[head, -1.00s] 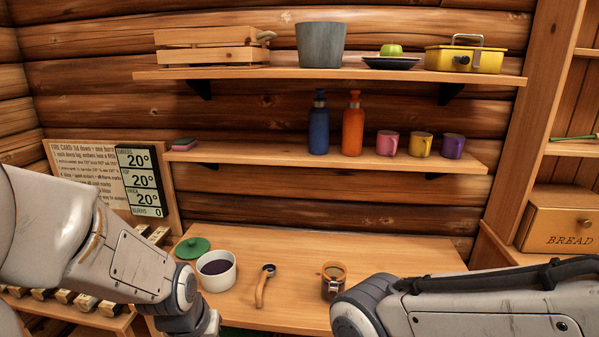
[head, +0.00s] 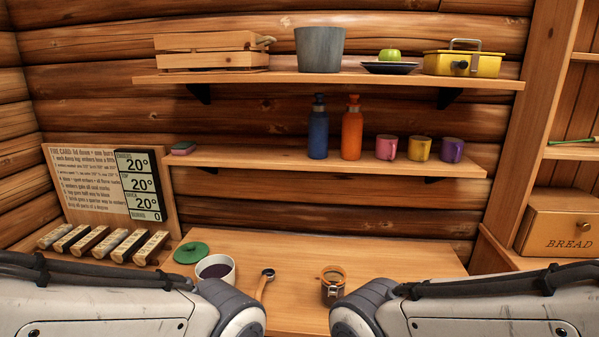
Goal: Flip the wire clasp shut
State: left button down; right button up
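A small glass jar (head: 333,290) with an orange rim stands on the wooden counter (head: 380,250), right of centre in the head view. Metal wire and clasp parts show on its front, but they are too small to tell how the clasp sits. My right arm covers the counter just right of the jar. My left arm crosses the lower left. Both arms run off the bottom of the picture, and neither gripper is in view.
A white pot (head: 214,268) with dark contents, a green lid (head: 190,252) and a wooden-handled tool (head: 265,281) are left of the jar. Several labelled blocks (head: 104,244) lie farther left. Shelves hang above. The counter behind the jar is clear.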

aim_at(329, 292)
jog(key=k, duration=0.5)
jog(key=u, duration=1.4)
jog(key=i, duration=1.2)
jog(key=z, duration=2.2)
